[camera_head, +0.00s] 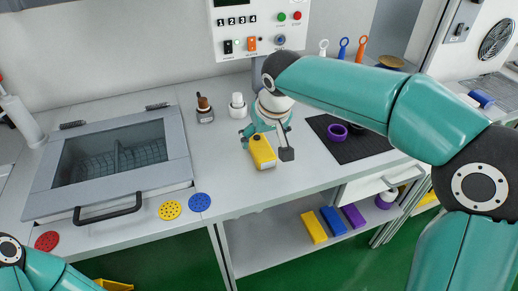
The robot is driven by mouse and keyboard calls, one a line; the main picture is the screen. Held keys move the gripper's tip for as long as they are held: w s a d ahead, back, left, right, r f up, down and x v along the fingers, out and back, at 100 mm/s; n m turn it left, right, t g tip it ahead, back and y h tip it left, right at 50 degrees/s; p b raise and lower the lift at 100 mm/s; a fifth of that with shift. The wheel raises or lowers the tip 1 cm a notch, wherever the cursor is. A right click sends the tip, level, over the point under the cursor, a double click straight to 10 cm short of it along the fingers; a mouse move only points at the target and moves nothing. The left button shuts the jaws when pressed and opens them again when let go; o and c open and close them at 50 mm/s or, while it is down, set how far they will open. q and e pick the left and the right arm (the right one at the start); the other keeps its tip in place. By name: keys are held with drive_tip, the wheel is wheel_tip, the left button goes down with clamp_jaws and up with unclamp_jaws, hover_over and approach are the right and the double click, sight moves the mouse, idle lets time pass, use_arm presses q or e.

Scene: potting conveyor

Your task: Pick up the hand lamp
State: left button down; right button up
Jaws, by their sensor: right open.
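A yellow block-shaped thing with a dark end, likely the hand lamp (262,152), is near the front edge of the grey worktop (225,171). My right gripper (267,146) reaches down over it from the right, with one finger to each side of it. The gripper is open. I cannot tell whether a finger touches the yellow thing, and the gripper hides part of its top. Only a piece of my left arm shows at the lower left corner; its gripper is out of the picture.
Two small bottles, one brown (204,109) and one white (237,106), stand behind the gripper. A lidded bin (187,165) is at left. A purple ring (337,132) lies on a black mat (366,149) at right. Coloured blocks lie on the shelf below.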

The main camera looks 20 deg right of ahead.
sight(260, 144)
drive_tip(key=x, duration=0.4)
drive_tip(key=shift+w+a+f, duration=0.1)
drive_tip(key=shift+w+f, duration=0.2)
drive_tip(key=c, duration=1.2)
drive_tip(key=shift+c, duration=0.5)
drive_tip(key=shift+r, duration=0.15)
